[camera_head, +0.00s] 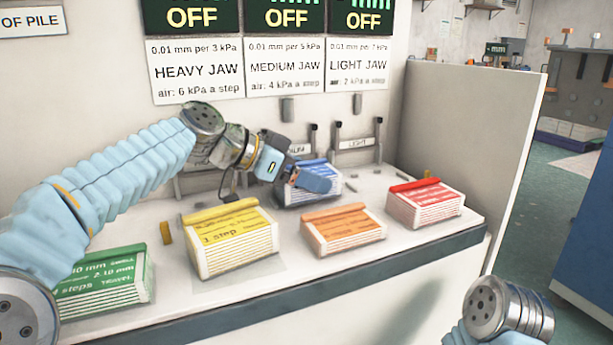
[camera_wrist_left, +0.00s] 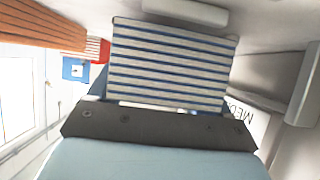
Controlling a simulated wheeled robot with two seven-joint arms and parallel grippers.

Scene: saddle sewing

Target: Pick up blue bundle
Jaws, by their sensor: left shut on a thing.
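The blue bundle (camera_head: 309,185) is a stack of white layers with blue stripes and a blue top, at the back of the white bench in the head view. My left gripper (camera_head: 305,180) reaches over to it from the left and is shut on it. In the left wrist view the bundle's striped side (camera_wrist_left: 170,68) stands right against the dark finger edge. The far finger is hidden. I cannot tell whether the bundle touches the bench. Of my right arm only a wrist part shows at the lower right; its gripper is out of view.
A green bundle (camera_head: 103,283), a yellow bundle (camera_head: 232,240), an orange bundle (camera_head: 343,230) and a red bundle (camera_head: 425,204) stand on the bench (camera_head: 385,262). Jaw stands line the back wall. A grey partition (camera_head: 470,150) closes the right end.

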